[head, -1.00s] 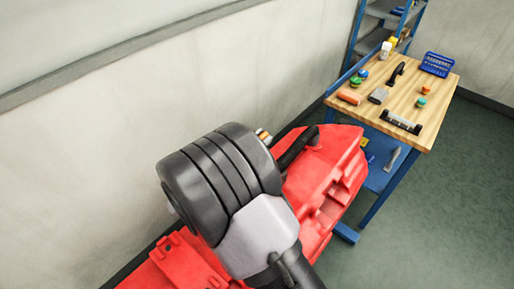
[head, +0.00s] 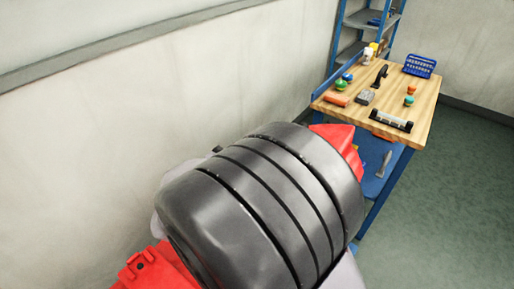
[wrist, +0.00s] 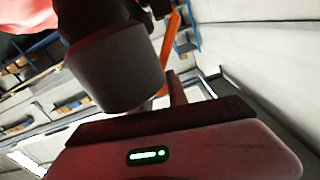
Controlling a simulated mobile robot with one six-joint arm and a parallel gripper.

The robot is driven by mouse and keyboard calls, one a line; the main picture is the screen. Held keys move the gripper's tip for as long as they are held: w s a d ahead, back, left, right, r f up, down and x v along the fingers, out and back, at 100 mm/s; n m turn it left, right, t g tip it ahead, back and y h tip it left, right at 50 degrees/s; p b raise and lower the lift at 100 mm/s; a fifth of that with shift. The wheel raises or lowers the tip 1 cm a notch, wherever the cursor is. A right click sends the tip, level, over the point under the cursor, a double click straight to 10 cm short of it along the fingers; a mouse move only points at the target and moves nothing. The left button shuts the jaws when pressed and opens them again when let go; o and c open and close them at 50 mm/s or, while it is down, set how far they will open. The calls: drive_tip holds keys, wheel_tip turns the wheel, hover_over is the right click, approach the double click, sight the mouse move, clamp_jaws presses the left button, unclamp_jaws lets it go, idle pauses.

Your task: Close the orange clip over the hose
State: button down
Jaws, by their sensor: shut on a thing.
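In the wrist view the hose (wrist: 115,65) shows as a thick dark grey cuff, hanging from a black part above, close in front of my gripper (wrist: 165,92). One finger shows to the right of the cuff; the other is hidden. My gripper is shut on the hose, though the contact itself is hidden. The orange clip (wrist: 173,42) is a narrow upright strip right of the cuff, behind it, its lower end near the finger. I cannot tell whether it touches the hose. In the head view my arm hides gripper, hose and clip.
The red scrubber tank (head: 338,137) is mostly covered by my arm; another red part (head: 155,272) shows at lower left. A wall stands close on the left. A wooden-topped workbench (head: 405,95) with tools and a blue basket (head: 420,66) stands behind. Floor at right is free.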

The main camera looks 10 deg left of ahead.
idle(0.3)
drive_tip(key=c, duration=1.3)
unclamp_jaws()
drive_tip(key=shift+d, duration=0.1)
drive_tip(key=shift+s, duration=0.1)
drive_tip(key=p+v, duration=0.3)
drive_tip(key=v, duration=1.4)
drive_tip(key=shift+p, duration=0.3)
drive_tip(key=shift+s, duration=0.1)
